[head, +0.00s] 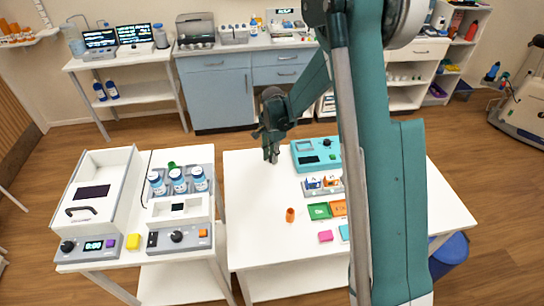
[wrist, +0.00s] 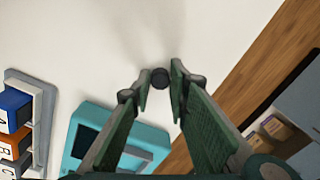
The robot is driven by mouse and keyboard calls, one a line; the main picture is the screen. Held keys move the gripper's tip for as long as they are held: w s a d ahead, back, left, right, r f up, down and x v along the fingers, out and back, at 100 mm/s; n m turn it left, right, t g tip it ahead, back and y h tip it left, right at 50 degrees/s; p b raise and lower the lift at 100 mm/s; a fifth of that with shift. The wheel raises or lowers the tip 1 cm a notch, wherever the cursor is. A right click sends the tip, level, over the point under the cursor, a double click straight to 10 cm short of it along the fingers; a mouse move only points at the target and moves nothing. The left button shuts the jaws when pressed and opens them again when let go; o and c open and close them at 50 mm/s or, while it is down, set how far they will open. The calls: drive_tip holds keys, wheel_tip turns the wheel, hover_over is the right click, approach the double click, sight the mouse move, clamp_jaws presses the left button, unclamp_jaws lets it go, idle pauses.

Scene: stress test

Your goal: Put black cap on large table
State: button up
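The black cap (wrist: 159,78) is a small dark round piece between my fingertips in the wrist view. My gripper (wrist: 162,72) looks closed on it, with a finger pad close along each side. In the head view my gripper (head: 271,156) points down at the far left part of the white large table (head: 262,235). The cap cannot be made out there. Plain white tabletop lies behind the cap in the wrist view; its height above it is unclear.
A teal device (head: 305,160), a rack with small boxes (head: 322,187), coloured blocks and an orange cylinder (head: 290,215) stand on the table. A smaller side table (head: 170,263) with bottles and instruments is at left. The table's left part is mostly clear.

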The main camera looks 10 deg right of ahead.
drive_tip(key=shift+o, duration=1.3)
drive_tip(key=shift+r, duration=0.25)
wheel_tip(320, 180, up, 12)
drive_tip(key=p, duration=0.1)
drive_tip(key=shift+p, duration=0.3)
drive_tip(key=shift+s, duration=0.1)
